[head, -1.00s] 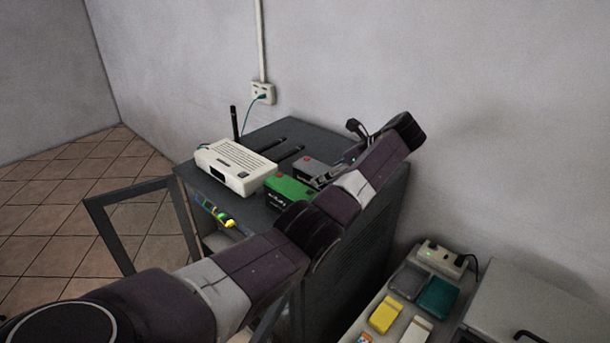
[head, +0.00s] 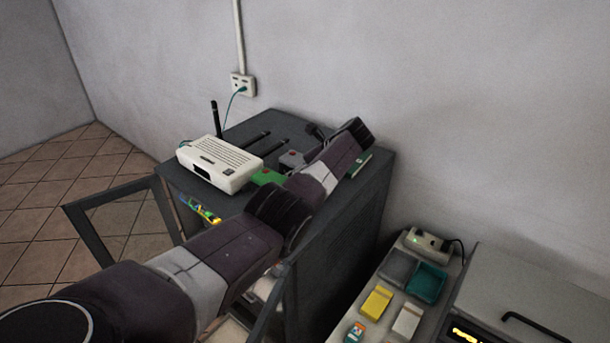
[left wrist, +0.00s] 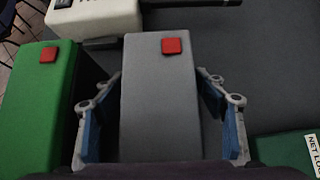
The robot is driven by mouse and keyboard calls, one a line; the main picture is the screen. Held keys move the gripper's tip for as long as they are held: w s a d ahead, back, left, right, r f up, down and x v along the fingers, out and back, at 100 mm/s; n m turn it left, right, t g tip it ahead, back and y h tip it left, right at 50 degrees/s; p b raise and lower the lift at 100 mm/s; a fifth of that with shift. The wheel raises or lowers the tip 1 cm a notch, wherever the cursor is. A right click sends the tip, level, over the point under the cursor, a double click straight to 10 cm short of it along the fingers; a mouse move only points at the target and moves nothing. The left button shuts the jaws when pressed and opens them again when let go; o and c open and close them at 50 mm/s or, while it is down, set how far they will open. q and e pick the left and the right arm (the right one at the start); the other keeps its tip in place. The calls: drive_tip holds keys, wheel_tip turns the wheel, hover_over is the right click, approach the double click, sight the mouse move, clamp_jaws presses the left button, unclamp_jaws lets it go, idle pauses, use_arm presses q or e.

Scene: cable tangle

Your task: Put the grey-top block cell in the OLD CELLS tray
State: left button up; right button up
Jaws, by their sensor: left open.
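The grey-top block cell (left wrist: 160,95) has a red square on its top in the left wrist view. A little of it shows on the dark cabinet in the head view (head: 291,159). My left gripper (left wrist: 163,115) is open, with one blue-padded finger on each side of the cell and small gaps between. In the head view my left arm hides its fingers. A grey tray (head: 397,267) and a teal tray (head: 427,282) sit on the lower surface at right. I can read no OLD CELLS label. My right gripper is not in view.
A green block (left wrist: 35,110) with a red square stands left of the grey cell. A white router (head: 220,163) is beyond it. A green labelled item (left wrist: 288,150) lies at right. Yellow (head: 376,303) and white items lie near the trays.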

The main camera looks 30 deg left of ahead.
use_arm(q)
clamp_jaws()
drive_tip(key=shift+w+r, duration=0.1)
drive_tip(key=shift+r, duration=0.15)
drive_tip(key=shift+w+a+f, duration=0.1)
idle(0.4)
